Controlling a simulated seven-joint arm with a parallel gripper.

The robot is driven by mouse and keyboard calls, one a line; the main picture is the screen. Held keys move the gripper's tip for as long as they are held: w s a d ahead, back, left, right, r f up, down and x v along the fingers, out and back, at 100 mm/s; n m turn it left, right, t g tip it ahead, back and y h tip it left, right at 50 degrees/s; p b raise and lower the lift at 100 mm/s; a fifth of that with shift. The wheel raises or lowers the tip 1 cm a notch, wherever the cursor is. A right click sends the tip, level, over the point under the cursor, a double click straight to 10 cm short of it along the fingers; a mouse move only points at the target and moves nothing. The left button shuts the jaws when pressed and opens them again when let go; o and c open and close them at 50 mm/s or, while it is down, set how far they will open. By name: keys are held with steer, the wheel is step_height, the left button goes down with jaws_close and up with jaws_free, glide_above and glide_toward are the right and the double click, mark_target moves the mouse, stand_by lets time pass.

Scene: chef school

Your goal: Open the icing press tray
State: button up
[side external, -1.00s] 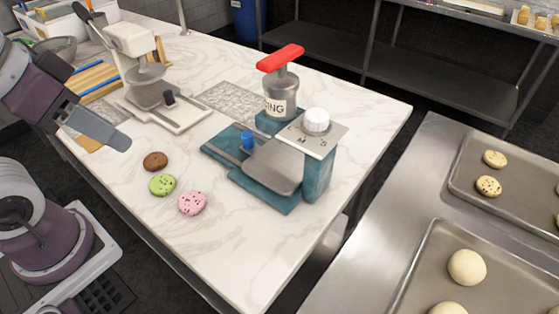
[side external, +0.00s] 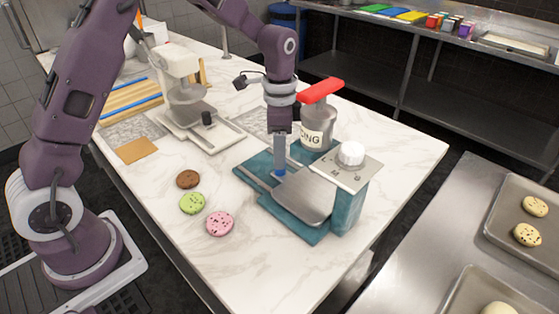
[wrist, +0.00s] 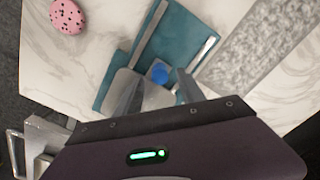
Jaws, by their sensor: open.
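The icing press (side external: 345,205) is a teal machine with a silver canister (side external: 316,128) under a red handle (side external: 322,90) and a white dial (side external: 351,154). Its grey metal tray (side external: 304,197) lies low on the teal base. A blue knob (side external: 279,172) stands at the tray's left end. My gripper (side external: 280,160) points down at the blue knob. In the wrist view my gripper (wrist: 157,88) is open, with the blue knob (wrist: 158,73) between or just beyond its fingers. I cannot tell whether a finger touches it.
Brown (side external: 188,179), green (side external: 193,203) and pink (side external: 220,223) cookies lie on the marble counter left of the press. A white press machine (side external: 185,95) stands behind at the left. Baking trays (side external: 520,232) are at the right. The counter's front is clear.

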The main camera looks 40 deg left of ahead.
step_height(320, 180, down, 4)
steer(key=shift+r, duration=0.2)
steer(key=shift+c, duration=0.5)
jaws_close()
steer(key=shift+a+r, duration=0.1)
stand_by(0.8)
